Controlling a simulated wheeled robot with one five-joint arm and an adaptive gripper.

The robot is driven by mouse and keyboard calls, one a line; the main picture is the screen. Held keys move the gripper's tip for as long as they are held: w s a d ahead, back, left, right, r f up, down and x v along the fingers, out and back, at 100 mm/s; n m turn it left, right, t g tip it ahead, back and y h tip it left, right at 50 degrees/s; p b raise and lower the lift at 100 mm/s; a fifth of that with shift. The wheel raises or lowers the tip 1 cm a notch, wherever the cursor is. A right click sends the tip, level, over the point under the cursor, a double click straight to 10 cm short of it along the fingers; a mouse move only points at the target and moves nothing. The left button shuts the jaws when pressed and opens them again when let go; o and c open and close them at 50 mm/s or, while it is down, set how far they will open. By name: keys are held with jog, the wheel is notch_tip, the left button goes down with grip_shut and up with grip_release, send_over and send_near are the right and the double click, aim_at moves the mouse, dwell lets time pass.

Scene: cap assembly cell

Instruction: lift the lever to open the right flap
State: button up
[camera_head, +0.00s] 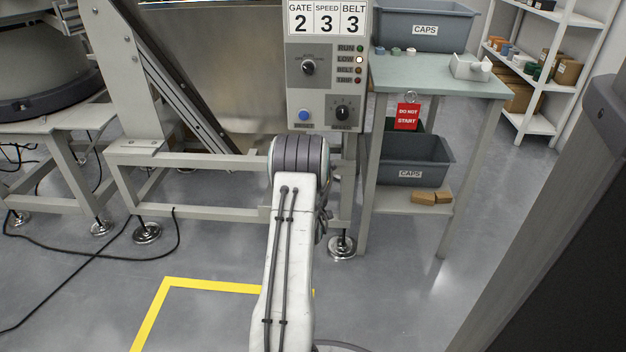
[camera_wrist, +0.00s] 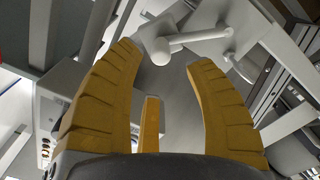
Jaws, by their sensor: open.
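In the wrist view my gripper (camera_wrist: 164,57) is open, with its ribbed yellow fingers spread wide and nothing held between them. A pale grey rod with a round end (camera_wrist: 190,39), which looks like the lever, lies just beyond the fingertips, across the gap between them. The rod seems apart from the fingers, though contact is hard to judge. A flat grey panel spreads behind it; I cannot tell whether this is the right flap. In the head view my arm reaches up toward the machine, and my gripper is hidden behind the wrist.
A control panel (camera_head: 325,88) reading gate 2, speed 3, belt 3 stands above my wrist. At its right is a bench (camera_head: 440,76) with a CAPS bin (camera_head: 424,29), another CAPS bin (camera_head: 413,173) below and a red tag (camera_head: 407,117). Yellow tape (camera_head: 210,284) marks open floor.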

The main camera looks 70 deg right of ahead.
jog(key=shift+v, duration=2.7)
